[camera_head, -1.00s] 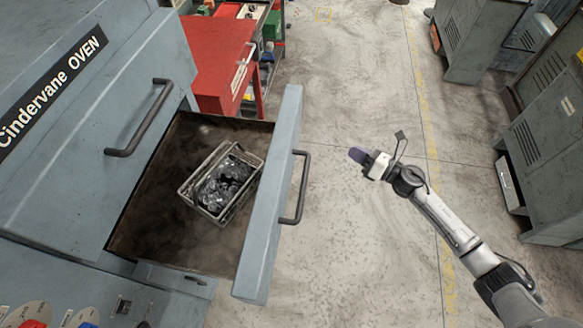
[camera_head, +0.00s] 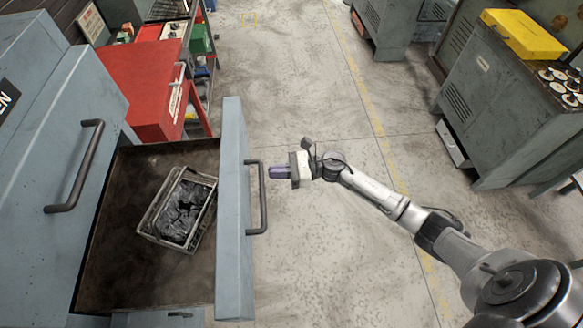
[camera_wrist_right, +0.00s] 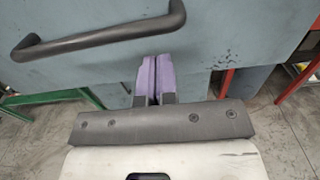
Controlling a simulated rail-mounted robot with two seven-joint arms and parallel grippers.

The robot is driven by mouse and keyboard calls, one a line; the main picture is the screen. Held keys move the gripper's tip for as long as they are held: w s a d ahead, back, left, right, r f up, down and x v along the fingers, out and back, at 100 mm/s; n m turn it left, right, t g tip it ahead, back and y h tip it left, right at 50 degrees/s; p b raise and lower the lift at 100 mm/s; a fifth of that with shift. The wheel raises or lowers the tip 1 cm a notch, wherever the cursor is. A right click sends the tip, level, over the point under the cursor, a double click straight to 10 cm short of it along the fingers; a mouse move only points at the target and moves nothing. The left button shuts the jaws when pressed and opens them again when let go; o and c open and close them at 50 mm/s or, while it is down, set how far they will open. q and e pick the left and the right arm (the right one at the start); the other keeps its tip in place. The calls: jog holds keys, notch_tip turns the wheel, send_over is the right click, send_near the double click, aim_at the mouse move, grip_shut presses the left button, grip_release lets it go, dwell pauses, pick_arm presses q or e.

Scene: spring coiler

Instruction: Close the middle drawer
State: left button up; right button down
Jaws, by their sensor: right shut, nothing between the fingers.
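The middle drawer (camera_head: 232,215) of the blue-grey oven is pulled out, with a dark bar handle (camera_head: 262,198) on its front. A metal basket (camera_head: 160,232) with dark, shiny contents lies inside it. My right gripper (camera_head: 270,172) is shut and empty, its purple fingers pointing at the drawer front close to the handle. In the right wrist view the purple fingers (camera_wrist_right: 153,75) are together, below the handle (camera_wrist_right: 100,35) in the picture. I cannot tell whether they touch the drawer front. My left gripper is not in view.
The oven's upper front with another handle (camera_head: 75,168) stands at the left. A red cabinet (camera_head: 140,85) stands behind the drawer. Grey machines (camera_head: 500,120), one with a yellow box (camera_head: 523,35), stand at the right. The floor between is clear.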

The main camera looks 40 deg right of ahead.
aim_at(246, 175)
jog(key=x, duration=0.6)
jog(key=shift+p, duration=0.35)
jog(key=shift+w+a, duration=0.1)
jog(key=shift+a, duration=0.05)
